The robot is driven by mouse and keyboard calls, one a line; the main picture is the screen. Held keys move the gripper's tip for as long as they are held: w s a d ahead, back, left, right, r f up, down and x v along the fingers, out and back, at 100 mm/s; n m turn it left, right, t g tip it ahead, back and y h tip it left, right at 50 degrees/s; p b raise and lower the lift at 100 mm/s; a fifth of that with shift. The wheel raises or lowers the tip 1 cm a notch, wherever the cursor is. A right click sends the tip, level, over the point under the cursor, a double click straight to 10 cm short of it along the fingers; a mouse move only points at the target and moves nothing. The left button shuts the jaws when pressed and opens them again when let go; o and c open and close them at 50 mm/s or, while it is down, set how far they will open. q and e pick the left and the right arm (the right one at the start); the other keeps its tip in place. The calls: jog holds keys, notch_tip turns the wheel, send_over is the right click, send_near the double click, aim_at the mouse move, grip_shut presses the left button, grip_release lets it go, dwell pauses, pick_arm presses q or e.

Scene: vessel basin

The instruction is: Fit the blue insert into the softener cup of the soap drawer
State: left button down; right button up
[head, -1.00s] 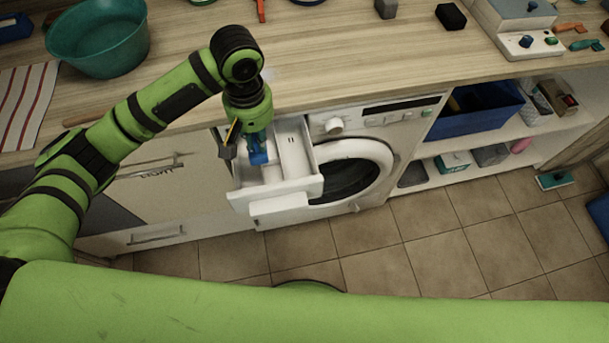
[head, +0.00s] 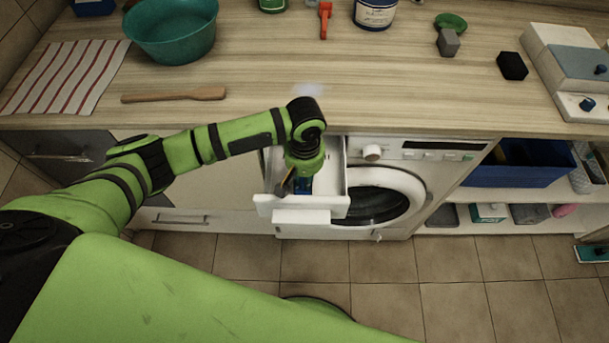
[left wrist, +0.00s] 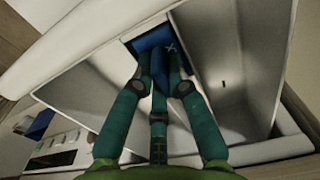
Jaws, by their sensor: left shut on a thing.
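The soap drawer (head: 300,206) is white and stands pulled out at the top left of the washing machine. My left gripper (head: 302,187) points down into it and is shut on the blue insert (head: 305,184). In the left wrist view the gripper's teal fingers (left wrist: 160,78) hold the insert (left wrist: 153,39), which has a pale cross mark. The insert sits between the pale walls of the drawer (left wrist: 222,85), near a narrow compartment. The fingers hide part of it, and I cannot tell whether it is seated in the softener cup. My right gripper is not in view.
A blue crate (head: 520,165) stands on the right shelf.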

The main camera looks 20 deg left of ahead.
pick_arm(q)
jog(key=c, duration=1.2)
grip_release()
jog(key=shift+f, duration=0.15)
jog(key=shift+c, duration=0.2)
notch_tip(320, 180, up, 12)
jog(key=shift+r, duration=0.2)
jog(key=shift+d, duration=0.1)
